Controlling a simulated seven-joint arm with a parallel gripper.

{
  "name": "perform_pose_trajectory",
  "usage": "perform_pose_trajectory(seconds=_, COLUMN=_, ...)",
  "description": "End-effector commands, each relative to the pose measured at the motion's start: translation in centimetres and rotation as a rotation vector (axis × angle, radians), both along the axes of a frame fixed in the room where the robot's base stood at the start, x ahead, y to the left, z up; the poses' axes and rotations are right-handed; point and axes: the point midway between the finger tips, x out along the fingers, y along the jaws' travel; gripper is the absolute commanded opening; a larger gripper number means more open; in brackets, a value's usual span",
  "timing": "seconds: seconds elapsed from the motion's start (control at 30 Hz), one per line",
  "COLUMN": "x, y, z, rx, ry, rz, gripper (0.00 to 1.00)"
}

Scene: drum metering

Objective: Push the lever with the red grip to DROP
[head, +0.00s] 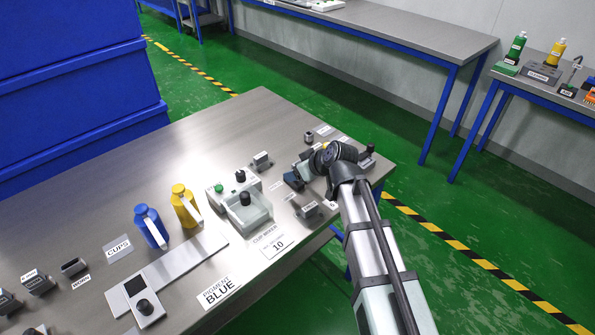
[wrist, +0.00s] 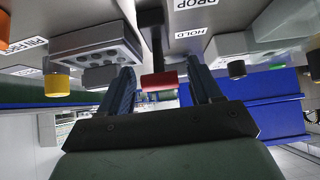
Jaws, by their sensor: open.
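The lever's red grip (wrist: 163,80) shows in the middle of the wrist view, at the end of a dark arm (wrist: 151,28). The view is upside down. The DROP label (wrist: 195,4) and the HOLD label (wrist: 189,33) lie beside the lever; the grip appears nearer HOLD in the picture. My gripper (wrist: 162,70) is open, with one finger on each side of the grip and gaps visible; I cannot tell whether it touches. In the head view my gripper (head: 293,180) is low over the table's right part, and my arm hides the lever.
Small grey blocks (head: 262,160) stand close by. In the wrist view a grey box (wrist: 95,50) is left of the grip.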

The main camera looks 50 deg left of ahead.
Motion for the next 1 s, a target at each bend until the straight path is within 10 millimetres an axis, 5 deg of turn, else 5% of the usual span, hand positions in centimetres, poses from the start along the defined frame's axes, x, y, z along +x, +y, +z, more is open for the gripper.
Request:
perform_pose_trajectory(seconds=0.5, x=-0.1, y=-6.8, z=6.7, rx=0.002, ry=-0.001, rz=-0.002, gripper=0.64)
perform_pose_trajectory(seconds=1.0, x=0.0, y=-8.9, z=8.9, rx=0.000, ry=0.001, rz=-0.001, gripper=0.64)
